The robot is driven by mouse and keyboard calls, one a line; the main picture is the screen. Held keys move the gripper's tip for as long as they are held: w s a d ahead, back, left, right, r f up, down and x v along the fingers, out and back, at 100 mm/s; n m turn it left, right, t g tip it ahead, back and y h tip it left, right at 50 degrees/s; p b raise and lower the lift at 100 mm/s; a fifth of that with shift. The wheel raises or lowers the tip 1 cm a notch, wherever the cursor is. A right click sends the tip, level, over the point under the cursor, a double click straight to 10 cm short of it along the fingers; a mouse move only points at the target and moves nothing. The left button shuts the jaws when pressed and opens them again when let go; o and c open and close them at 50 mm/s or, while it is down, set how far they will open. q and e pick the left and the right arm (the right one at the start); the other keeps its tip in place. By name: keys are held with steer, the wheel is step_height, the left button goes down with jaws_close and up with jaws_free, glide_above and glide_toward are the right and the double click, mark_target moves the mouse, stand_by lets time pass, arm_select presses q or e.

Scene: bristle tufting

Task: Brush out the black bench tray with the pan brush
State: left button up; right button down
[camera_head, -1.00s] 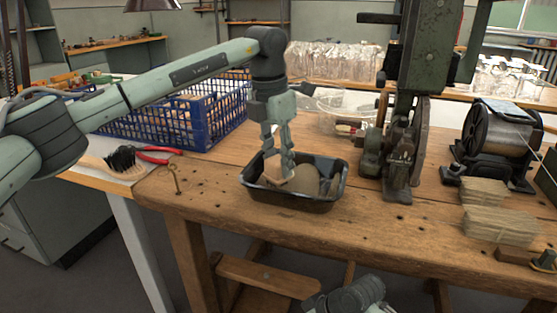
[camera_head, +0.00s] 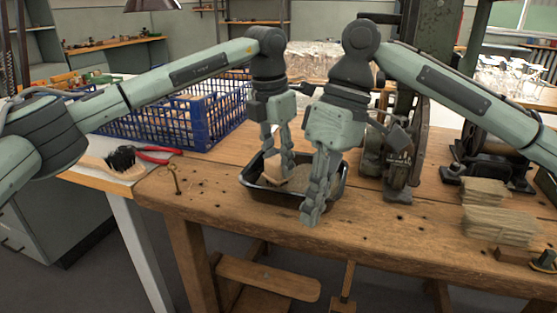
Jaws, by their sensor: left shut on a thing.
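The black bench tray (camera_head: 264,194) sits on the wooden bench near its front edge. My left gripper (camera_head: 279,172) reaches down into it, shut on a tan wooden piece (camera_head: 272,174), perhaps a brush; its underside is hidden. Greyish-brown material (camera_head: 300,180) shows on the tray floor. My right gripper (camera_head: 313,214) points down in front of the tray's right side and hides part of it; its fingers overlap, so I cannot tell if they are open. A wooden-handled brush with black bristles (camera_head: 121,158) lies on the pale surface at the left.
Red-handled pliers (camera_head: 152,155) lie beside the black-bristled brush. A blue crate (camera_head: 205,122) of wooden pieces stands behind at the left. The front bench strip is mostly clear.

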steer(key=w+d+r+m+t, duration=0.1)
steer(key=w, duration=0.2)
steer(key=w+r+m+t, duration=0.1)
steer(key=w, duration=0.2)
steer(key=w+d+r+m+t, duration=0.1)
steer(key=w, duration=0.2)
steer(key=shift+d+m, duration=0.35)
steer(key=shift+m, duration=0.05)
steer(key=w+d+m+t, duration=0.1)
steer(key=w, duration=0.2)
steer(key=w+d+r+m+t+h, duration=0.1)
steer(key=w+d, duration=0.1)
steer(key=w+d+r+m, duration=0.1)
steer(key=w+m, duration=0.1)
steer(key=w, duration=0.1)
steer(key=shift+w+d+r+t+h, duration=0.15)
steer(key=shift+w+d+t+h, duration=0.2)
steer(key=shift+d+t+h, duration=0.05)
glide_above(343, 173)
steer(key=shift+w+f, duration=0.1)
steer(key=shift+f, duration=2.3)
steer(key=shift+f, duration=1.15)
arm_select(q)
steer(key=shift+f, duration=1)
